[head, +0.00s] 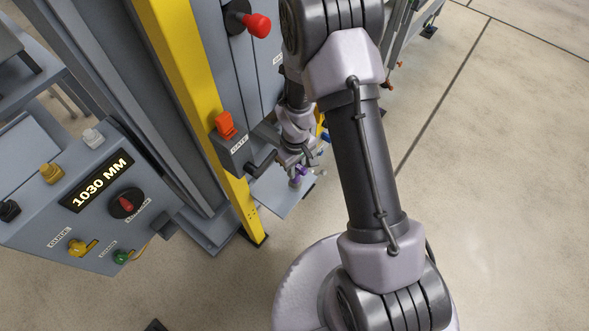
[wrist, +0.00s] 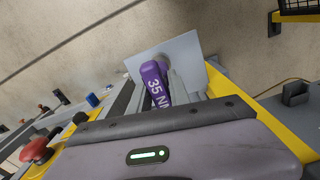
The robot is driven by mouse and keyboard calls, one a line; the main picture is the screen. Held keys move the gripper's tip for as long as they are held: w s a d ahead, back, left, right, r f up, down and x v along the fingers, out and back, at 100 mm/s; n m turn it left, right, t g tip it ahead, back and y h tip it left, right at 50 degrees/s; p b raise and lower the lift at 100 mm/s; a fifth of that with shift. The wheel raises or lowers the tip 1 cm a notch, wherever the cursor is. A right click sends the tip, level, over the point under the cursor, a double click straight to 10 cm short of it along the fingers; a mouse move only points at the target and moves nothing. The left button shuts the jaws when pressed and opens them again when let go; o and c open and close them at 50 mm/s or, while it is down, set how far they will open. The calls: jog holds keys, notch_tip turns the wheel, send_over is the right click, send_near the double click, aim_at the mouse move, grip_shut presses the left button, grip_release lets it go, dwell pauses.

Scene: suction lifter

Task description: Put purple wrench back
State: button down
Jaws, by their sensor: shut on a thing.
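The purple wrench (wrist: 154,84) is marked "35 NM" and shows between my gripper's fingers (wrist: 162,90) in the wrist view. My gripper is shut on it. In the head view the wrench (head: 299,174) is a small purple patch at my gripper (head: 297,163), low beside the grey machine. A pale grey plate (wrist: 190,55) lies behind the wrench in the wrist view. It also shows below the gripper in the head view (head: 283,194). I cannot tell whether the wrench touches this plate. Much of the wrench is hidden by my gripper.
A yellow post (head: 196,90) stands left of my arm, with an orange switch (head: 226,124) and a red knob (head: 257,25) near it. A control panel (head: 90,195) reads "1030 MM". Open floor (head: 500,180) lies to the right.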

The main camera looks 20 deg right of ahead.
jog(key=shift+w+d, duration=0.15)
jog(key=shift+w, duration=0.65)
jog(key=f+b, duration=0.1)
jog(key=f, duration=0.1)
jog(key=f+b, duration=0.1)
jog(key=f, duration=0.1)
jog(key=shift+w+b, duration=0.25)
jog(key=shift+b, duration=0.05)
jog(key=shift+r, duration=0.25)
jog(key=shift+f, duration=0.1)
jog(key=c, duration=1.2)
grip_release()
